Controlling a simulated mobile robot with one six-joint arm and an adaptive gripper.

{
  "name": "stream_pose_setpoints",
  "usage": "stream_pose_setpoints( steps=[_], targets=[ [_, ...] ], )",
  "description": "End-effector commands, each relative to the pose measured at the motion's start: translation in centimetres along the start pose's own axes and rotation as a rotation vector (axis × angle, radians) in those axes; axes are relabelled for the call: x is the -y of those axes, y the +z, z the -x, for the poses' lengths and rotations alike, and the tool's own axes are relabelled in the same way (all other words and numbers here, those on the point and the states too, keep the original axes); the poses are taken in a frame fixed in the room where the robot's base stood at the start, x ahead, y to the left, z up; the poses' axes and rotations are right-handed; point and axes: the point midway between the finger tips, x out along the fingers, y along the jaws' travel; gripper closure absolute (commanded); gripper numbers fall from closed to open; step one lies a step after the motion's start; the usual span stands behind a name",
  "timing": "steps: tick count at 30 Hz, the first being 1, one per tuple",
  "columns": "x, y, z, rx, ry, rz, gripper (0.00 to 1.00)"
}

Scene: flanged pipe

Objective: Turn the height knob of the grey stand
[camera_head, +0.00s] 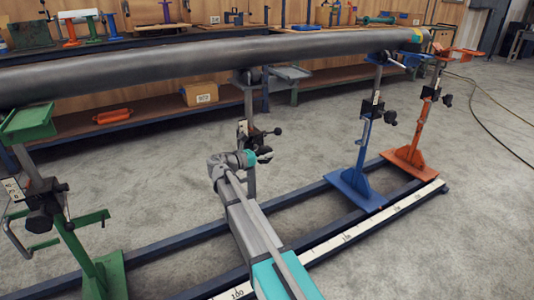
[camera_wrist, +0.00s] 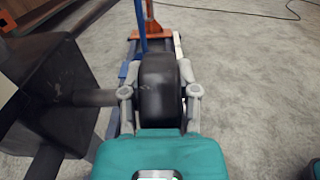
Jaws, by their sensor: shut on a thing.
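The grey stand (camera_head: 249,104) stands under the middle of the long pipe, with a black clamp block at mid-height. In the wrist view its black block (camera_wrist: 38,85) fills the left side, and a dark shaft runs from it to a rounded black knob (camera_wrist: 158,80). My gripper (camera_wrist: 160,93) is shut on this knob, one finger on each side of it. In the head view my gripper (camera_head: 265,155) is at the stand's clamp, and the held knob is mostly hidden by it. Another black knob (camera_head: 277,131) sticks out to the right just above.
The long dark pipe (camera_head: 180,68) passes above my arm. A green stand (camera_head: 78,245) is at left; a blue stand (camera_head: 362,160) and an orange stand (camera_head: 424,125) are at right. Floor rails (camera_head: 320,187) run beneath. A workbench with a cardboard box (camera_head: 200,94) stands behind.

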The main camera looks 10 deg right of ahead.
Motion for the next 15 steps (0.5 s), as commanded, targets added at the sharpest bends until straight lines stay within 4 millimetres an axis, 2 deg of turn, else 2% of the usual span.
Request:
stream_pose_setpoints(
  steps=[15],
  targets=[
    [-0.1,0.37,-0.13,-0.113,0.002,0.0,1.0]
  ],
)
